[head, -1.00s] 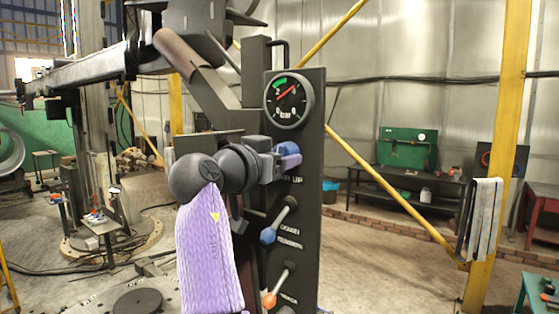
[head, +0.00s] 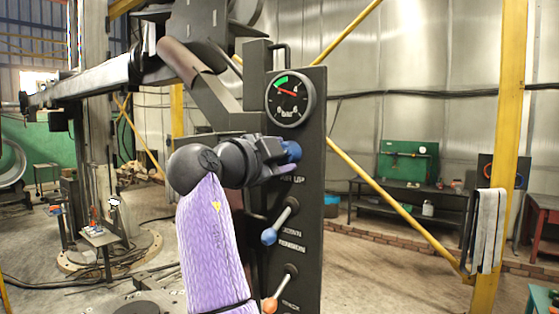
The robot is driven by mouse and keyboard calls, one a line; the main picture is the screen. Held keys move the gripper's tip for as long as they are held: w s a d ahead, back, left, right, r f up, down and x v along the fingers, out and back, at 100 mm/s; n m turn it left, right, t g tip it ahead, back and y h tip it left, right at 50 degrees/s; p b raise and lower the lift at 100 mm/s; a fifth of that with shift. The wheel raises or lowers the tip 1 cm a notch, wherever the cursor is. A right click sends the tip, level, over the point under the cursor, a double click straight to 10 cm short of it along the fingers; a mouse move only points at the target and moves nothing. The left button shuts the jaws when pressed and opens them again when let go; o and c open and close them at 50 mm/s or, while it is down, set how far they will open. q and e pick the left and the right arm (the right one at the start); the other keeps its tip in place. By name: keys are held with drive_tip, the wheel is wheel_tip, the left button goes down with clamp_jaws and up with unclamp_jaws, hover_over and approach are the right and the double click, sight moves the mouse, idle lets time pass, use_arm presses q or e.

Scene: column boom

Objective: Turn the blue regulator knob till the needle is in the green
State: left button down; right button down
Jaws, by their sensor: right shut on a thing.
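The blue regulator knob (head: 292,151) sticks out of the dark upright panel (head: 308,210), below the round gauge. My right gripper (head: 286,161) is shut on it from the left, and its fingers partly hide the knob. The gauge (head: 291,97) has a black face, a green arc at its upper left and a red needle. The needle slants from upper left to lower right, and its left end lies just below the green arc. It is too small to tell which end is the tip. My left gripper is not in view.
Below the knob are a lever with a blue ball (head: 269,237) and one with an orange ball (head: 270,305), both close to my right forearm. A yellow post (head: 500,140) with a hanging grey cloth (head: 486,230) stands at right. The floor between panel and post is open.

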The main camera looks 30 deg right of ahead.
drive_tip(key=m, duration=0.4)
drive_tip(key=shift+m, duration=0.3)
drive_tip(key=shift+m+b, duration=0.3)
drive_tip(key=shift+m, duration=1.6)
drive_tip(key=shift+c, duration=2.3)
unclamp_jaws()
drive_tip(key=o, duration=0.4)
drive_tip(key=shift+a, duration=0.15)
drive_tip(key=shift+r, duration=0.1)
